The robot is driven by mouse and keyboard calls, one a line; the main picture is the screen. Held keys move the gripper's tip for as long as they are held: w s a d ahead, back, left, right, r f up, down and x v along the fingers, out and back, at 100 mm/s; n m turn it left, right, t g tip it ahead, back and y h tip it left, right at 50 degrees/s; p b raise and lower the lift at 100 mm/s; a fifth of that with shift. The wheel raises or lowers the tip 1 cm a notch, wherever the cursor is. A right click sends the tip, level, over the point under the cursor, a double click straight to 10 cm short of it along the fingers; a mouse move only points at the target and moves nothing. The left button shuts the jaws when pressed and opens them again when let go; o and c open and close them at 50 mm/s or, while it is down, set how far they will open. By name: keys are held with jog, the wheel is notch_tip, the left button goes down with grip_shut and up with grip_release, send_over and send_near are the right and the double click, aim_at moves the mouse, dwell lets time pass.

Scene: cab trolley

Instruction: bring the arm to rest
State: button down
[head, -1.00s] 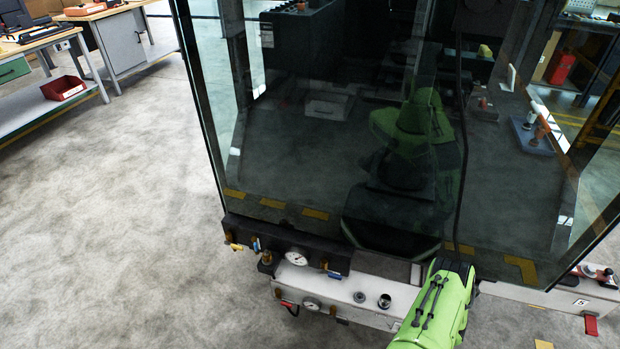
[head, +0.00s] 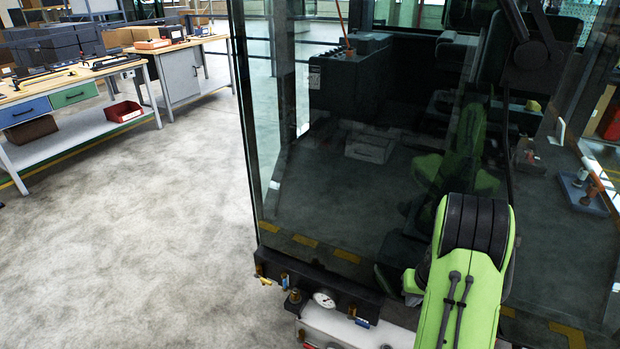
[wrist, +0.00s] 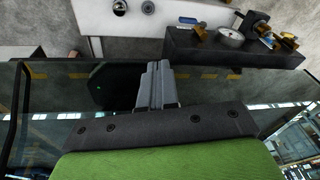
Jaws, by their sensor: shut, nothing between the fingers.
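My green arm (head: 465,262) rises at the lower right of the head view, in front of the glass cab (head: 400,160). My gripper is not visible in the head view. In the wrist view my gripper (wrist: 157,68) shows as two grey fingers held together, with nothing between them. Beyond the fingertips the wrist view shows the dark glass and the light panel (wrist: 200,17) below the cab. I cannot tell how far the fingers are from the glass.
A dark manifold with a gauge (head: 324,299) and valves sits at the cab's lower front edge; its gauge also shows in the wrist view (wrist: 231,38). Workbenches with a red bin (head: 123,111) stand at the left. The concrete floor (head: 130,240) between is clear.

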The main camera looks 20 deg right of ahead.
jog(key=s+a+r+n+t, duration=0.2)
jog(key=s+a+r+n, duration=0.1)
jog(key=a+r, duration=1.55)
jog(key=s+a+r+n+t, duration=0.1)
jog(key=s+a+r, duration=0.25)
jog(key=s, duration=0.35)
jog(key=s+a+r+n, duration=0.1)
jog(key=s+a+r, duration=0.25)
jog(key=s, duration=0.45)
notch_tip(320, 180, up, 13)
jog(key=p, duration=1.3)
jog(key=shift+a, duration=0.2)
